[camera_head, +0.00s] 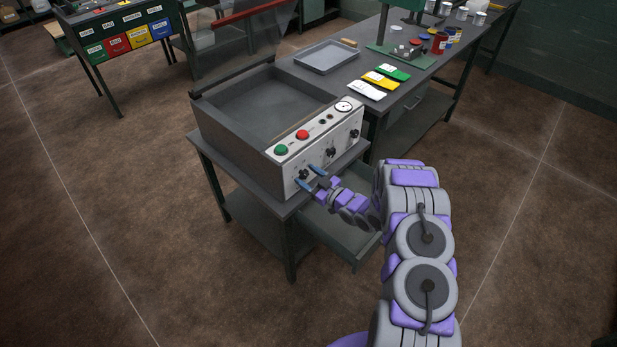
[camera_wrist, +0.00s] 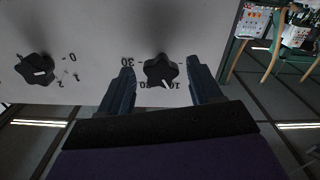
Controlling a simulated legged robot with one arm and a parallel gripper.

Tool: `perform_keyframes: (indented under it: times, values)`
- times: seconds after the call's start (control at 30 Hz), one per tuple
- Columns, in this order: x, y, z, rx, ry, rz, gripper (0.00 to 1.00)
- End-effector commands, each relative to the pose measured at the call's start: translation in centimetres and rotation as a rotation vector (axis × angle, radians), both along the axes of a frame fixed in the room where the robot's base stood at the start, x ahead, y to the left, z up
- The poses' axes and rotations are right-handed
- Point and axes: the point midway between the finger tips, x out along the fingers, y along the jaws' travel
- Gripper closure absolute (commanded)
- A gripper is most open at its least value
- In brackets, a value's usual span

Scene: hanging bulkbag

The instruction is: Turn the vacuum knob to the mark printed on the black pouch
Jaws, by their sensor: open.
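The sealing machine (camera_head: 262,105) has a light front panel with three black knobs. My gripper (camera_head: 307,177) is at the lower-left knob (camera_head: 303,174), its blue fingers apart. In the wrist view this star-shaped black knob (camera_wrist: 160,70) lies between the two open fingers, with a gap on each side visible. Its white pointer line points down, near the printed 10 and 20; a 30 is at its left. Pouches lie on the bench: white (camera_head: 366,90), yellow (camera_head: 380,80) and green (camera_head: 396,72). I cannot make out a black pouch or its mark.
A second knob (camera_wrist: 36,68) with marks 0, 1, 2 is left in the wrist view. The panel also has a green button (camera_head: 281,150), red button (camera_head: 302,134) and gauge (camera_head: 344,106). A grey tray (camera_head: 326,56) is on the bench. An open drawer (camera_head: 335,232) sits below.

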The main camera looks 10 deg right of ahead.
Motion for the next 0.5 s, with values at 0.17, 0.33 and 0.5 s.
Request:
perform_keyframes:
  times: [0.17, 0.33, 0.5]
  values:
    - [-0.1, -0.1, 0.0, 0.001, 0.001, 0.0, 0.36]
    - [-1.3, -1.1, 0.0, 0.0, 0.005, -0.002, 0.36]
    - [-3.9, -3.1, 0.0, 0.001, 0.004, -0.006, 0.36]
